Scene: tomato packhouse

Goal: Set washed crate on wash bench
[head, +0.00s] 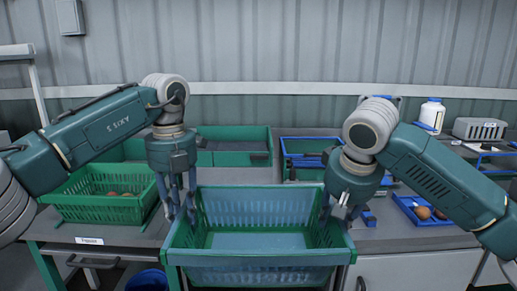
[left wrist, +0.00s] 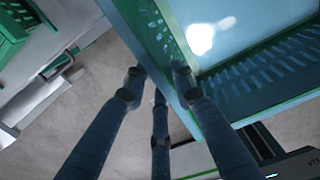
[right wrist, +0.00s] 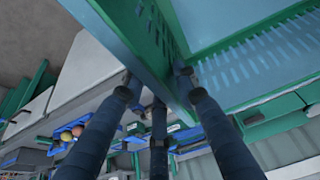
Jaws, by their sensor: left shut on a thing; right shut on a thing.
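The washed crate (head: 256,275) is a green, slatted, empty crate with a bluish sheen inside, held level at front centre of the head view. My left gripper (head: 180,205) is shut on its left wall; the same wall (left wrist: 165,45) shows between the fingers in the left wrist view. My right gripper (head: 335,212) is shut on its right wall, seen also in the right wrist view (right wrist: 150,50). The grey bench top (head: 385,236) lies behind and beside the crate. The crate hides part of the bench's front edge; floor shows below it in the left wrist view.
A green crate with produce (head: 105,208) stands on the left worktop. Blue trays (head: 398,203), one holding round produce, lie on the right. Green bins (head: 235,135) line the back. A white bottle (head: 432,114) stands back right. A blue bucket (head: 150,280) is below, left.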

